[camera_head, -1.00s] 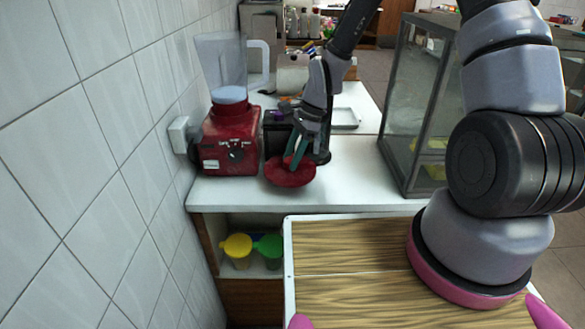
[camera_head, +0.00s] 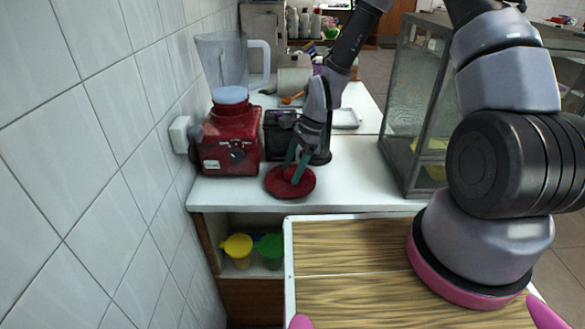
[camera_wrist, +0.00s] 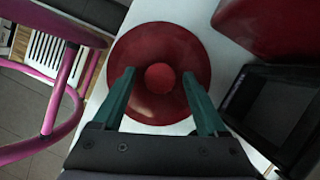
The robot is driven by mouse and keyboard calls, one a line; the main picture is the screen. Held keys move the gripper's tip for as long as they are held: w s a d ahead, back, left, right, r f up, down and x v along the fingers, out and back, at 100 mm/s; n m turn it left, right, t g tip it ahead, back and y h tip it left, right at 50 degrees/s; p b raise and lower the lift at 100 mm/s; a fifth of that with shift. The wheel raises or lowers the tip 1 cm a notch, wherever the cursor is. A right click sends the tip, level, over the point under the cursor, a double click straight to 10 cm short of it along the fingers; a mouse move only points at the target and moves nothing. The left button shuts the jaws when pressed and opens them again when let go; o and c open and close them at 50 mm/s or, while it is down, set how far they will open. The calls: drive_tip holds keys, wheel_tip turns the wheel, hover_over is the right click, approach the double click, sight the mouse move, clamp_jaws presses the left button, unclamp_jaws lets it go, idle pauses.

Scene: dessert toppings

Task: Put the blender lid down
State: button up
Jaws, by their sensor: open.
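The blender lid (camera_head: 278,184) is a dark red disc with a round knob, lying on the white counter in front of the blender. In the wrist view the lid (camera_wrist: 188,49) is seen from above, with its knob between the fingers. My gripper (camera_head: 297,175) is open over the lid, its green fingers on either side of the knob. In the wrist view my gripper (camera_wrist: 158,82) shows a gap between each finger and the knob. The blender (camera_head: 232,140) has a red base and a clear jug, which is open at the top.
The white counter (camera_head: 350,180) is clear to the right of the lid, up to a glass case (camera_head: 412,110). A black box-like object (camera_head: 279,133) stands behind the lid. Yellow (camera_head: 238,247) and green (camera_head: 270,247) cups sit on a shelf below.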

drive_tip(key=d+r+n+t+h, duration=0.1)
drive_tip(key=d+r+n, duration=0.1)
drive_tip(key=d+r, duration=0.5)
drive_tip(key=d+r+n+t, duration=0.1)
drive_tip(key=d+r+t, duration=0.1)
drive_tip(key=r, duration=1)
drive_tip(key=d+r+n+t+h, duration=0.1)
drive_tip(key=d+r+n, duration=0.1)
drive_tip(key=d+r, duration=0.5)
drive_tip(key=s+d+r+n+t, duration=0.2)
drive_tip(key=s+d+r, duration=0.1)
drive_tip(key=s+r, duration=0.3)
drive_tip(key=s+d+r+n+t, duration=0.2)
drive_tip(key=s+r, duration=0.4)
drive_tip(key=r, duration=0.3)
drive_tip(key=shift+s+d+r+n+t, duration=0.3)
drive_tip(key=shift+s+d+r+t, duration=0.1)
drive_tip(key=shift+d, duration=0.2)
drive_tip(key=shift+w, duration=0.1)
